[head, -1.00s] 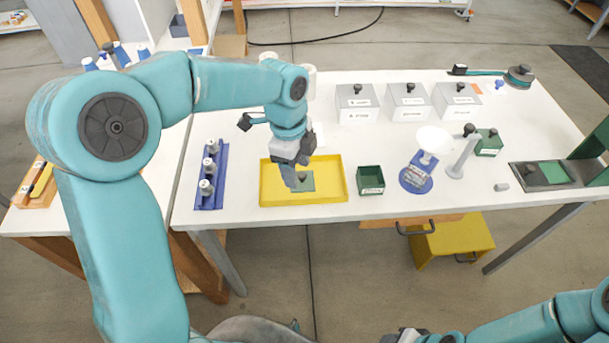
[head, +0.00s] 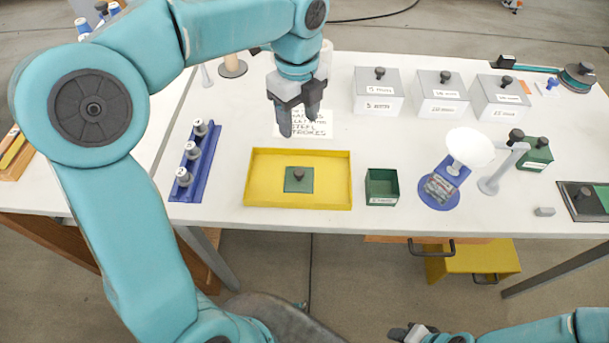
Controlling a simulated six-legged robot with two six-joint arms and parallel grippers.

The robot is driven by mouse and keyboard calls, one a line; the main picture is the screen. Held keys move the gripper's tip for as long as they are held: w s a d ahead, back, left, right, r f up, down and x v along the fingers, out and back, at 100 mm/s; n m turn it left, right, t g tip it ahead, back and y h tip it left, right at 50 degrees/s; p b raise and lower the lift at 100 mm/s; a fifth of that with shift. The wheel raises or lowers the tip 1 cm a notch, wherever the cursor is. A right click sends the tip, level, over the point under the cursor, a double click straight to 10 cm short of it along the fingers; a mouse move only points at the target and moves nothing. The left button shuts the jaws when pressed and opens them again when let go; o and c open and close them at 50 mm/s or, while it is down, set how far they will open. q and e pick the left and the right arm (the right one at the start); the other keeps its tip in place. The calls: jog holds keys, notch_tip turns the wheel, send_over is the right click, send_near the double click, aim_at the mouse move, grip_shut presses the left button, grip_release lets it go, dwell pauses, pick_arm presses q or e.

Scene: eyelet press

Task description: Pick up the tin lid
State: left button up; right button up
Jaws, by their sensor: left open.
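The tin lid (head: 299,181) is a flat green square with a dark round knob. It lies in the yellow tray (head: 262,197), knob up, near the tray's middle. An open green tin (head: 381,188) with a white label stands just right of the tray. My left gripper (head: 299,122) is open and empty, fingers pointing down. In the picture it is above the tray's far edge, apart from the lid. My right gripper (head: 408,333) shows only partly at the bottom edge; its jaws are too unclear to read.
A blue rack (head: 203,165) with several silver pieces stands left of the tray. A printed sheet (head: 322,130) lies behind the tray. Grey lidded boxes (head: 380,91) stand at the back. A blue stand (head: 439,190) and another green tin (head: 536,154) are at right.

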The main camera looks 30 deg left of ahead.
pick_arm(q)
send_over(299, 172)
jog(key=f, duration=0.9)
jog(key=shift+w+a+f+b, duration=0.2)
jog(key=shift+a+f+b, duration=0.15)
jog(key=shift+f, duration=0.05)
jog(key=shift+s+d+f, duration=0.1)
jog(key=shift+s+f, duration=0.05)
notch_tip(299, 172, down, 5)
jog(key=shift+d+f, duration=0.1)
jog(key=shift+d, duration=0.05)
jog(key=shift+s, duration=0.1)
jog(key=c, duration=0.9)
grip_shut()
